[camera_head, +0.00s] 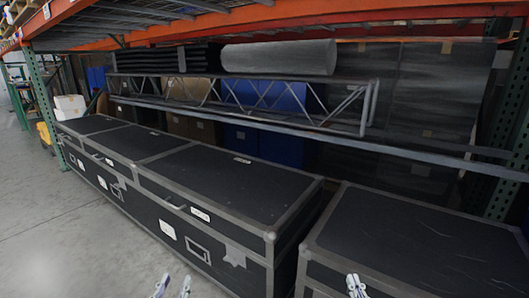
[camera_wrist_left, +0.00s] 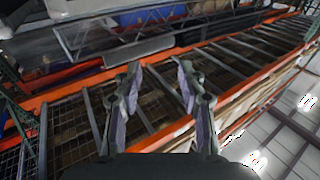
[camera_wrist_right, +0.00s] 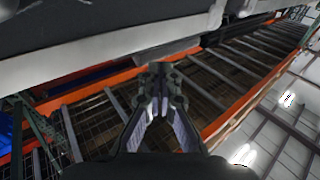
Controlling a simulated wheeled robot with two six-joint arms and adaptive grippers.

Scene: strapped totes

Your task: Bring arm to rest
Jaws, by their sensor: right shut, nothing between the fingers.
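My left gripper (camera_head: 172,286) shows at the bottom edge of the head view, its two fingertips apart. In the left wrist view its fingers (camera_wrist_left: 158,72) stand spread with nothing between them. My right gripper (camera_head: 356,286) shows at the bottom edge of the head view, further right, its fingertips close together. In the right wrist view its fingers (camera_wrist_right: 160,70) meet at the tips and hold nothing. Both wrist views look toward shelving and ceiling lights. Most of both arms is out of the head view. No strapped totes are seen.
A long row of black cases (camera_head: 225,178) with grey edges runs along the rack, and another black case (camera_head: 415,240) stands at the right. Above them are a metal truss (camera_head: 250,98), a grey roll (camera_head: 278,57) and orange beams (camera_head: 160,31). Grey floor (camera_head: 60,240) is clear at left.

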